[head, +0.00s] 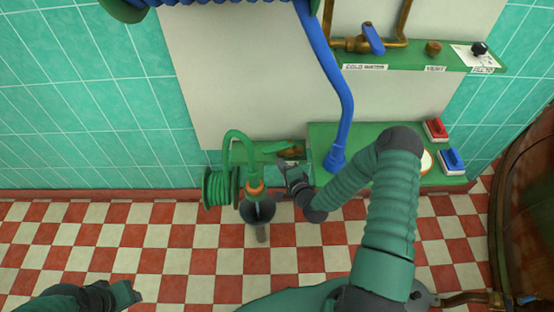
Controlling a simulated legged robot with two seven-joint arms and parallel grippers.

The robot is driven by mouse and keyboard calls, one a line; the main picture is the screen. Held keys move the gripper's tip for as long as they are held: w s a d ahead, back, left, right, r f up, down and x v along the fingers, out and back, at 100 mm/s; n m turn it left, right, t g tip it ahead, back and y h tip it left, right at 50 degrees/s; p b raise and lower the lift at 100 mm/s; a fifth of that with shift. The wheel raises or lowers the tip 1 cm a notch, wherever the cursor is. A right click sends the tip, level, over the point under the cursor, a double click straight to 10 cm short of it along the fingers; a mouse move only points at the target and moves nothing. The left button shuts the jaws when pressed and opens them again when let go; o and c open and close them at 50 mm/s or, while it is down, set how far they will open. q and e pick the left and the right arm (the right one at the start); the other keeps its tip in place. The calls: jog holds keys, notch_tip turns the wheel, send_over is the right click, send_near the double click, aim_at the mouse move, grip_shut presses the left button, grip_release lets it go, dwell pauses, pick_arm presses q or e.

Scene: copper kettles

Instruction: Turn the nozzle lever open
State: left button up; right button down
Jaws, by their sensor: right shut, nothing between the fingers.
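The nozzle (258,211) hangs low in front of the wall, below the looped green hose (228,150). It has an orange-brass collar (255,189), a dark flared body and a grey tip pointing down. I cannot clearly make out its lever. My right gripper (284,166) is shut and empty, just right of the nozzle and slightly above its collar. A gap shows between the gripper and the nozzle body. My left gripper (134,291) is low at the left, far from the nozzle; its fingers are too small to read.
A coiled green hose (219,188) sits left of the nozzle. A blue pipe (338,110) drops onto the green bench (325,133) behind my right arm. A copper vessel (530,220) stands far right. The checkered floor is clear.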

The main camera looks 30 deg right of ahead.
aim_at(269, 151)
jog(key=w, duration=0.3)
jog(key=shift+w+d+r+b, duration=0.1)
jog(key=shift+w+r+b, duration=0.05)
jog(key=shift+w+b, duration=0.15)
jog(key=w, duration=0.2)
jog(key=shift+w+a+p, duration=0.25)
jog(key=shift+w+p, duration=0.15)
jog(key=shift+w, duration=0.3)
jog(key=shift+a+r, duration=0.1)
